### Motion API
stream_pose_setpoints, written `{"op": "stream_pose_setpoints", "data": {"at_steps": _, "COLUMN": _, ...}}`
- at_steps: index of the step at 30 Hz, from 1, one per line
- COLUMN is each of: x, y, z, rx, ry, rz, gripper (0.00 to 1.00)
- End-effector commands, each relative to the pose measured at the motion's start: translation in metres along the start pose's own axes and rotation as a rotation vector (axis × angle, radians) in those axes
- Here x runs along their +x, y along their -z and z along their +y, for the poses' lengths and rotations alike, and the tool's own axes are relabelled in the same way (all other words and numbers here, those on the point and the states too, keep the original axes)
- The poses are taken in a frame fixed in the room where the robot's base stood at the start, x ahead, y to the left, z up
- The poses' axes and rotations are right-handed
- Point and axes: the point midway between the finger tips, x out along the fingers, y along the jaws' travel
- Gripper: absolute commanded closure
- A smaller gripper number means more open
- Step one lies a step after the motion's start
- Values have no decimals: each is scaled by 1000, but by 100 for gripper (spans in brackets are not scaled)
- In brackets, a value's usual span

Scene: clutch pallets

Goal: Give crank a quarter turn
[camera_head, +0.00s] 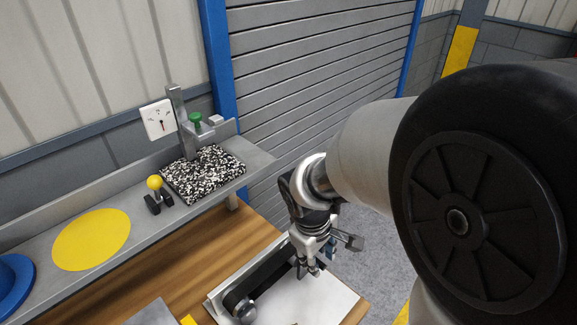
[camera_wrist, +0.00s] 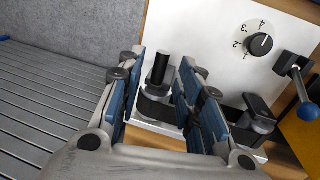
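The fingers hide the part between this base and a second dark post (camera_wrist: 258,118) to the right. In the head view my gripper (camera_head: 308,266) points down over the far end of a long black belt-like part (camera_head: 262,277); the crank cannot be made out clearly there.
The wrist view shows a white panel (camera_wrist: 215,25) with a numbered dial (camera_wrist: 260,43) and a blue-ball lever (camera_wrist: 308,110) at right. In the head view, a shelf (camera_head: 140,215) holds a speckled block (camera_head: 205,175), a yellow-ball lever (camera_head: 155,184) and a blue object (camera_head: 12,283).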

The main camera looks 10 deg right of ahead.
Motion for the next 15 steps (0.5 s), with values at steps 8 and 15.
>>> {"op": "stream_pose_setpoints", "data": {"at_steps": 8, "x": 12, "y": 0, "z": 0, "rx": 1, "ry": 1, "rz": 0, "gripper": 67}}
{"op": "stream_pose_setpoints", "data": {"at_steps": 15, "x": 12, "y": 0, "z": 0, "rx": 1, "ry": 1, "rz": 0, "gripper": 72}}
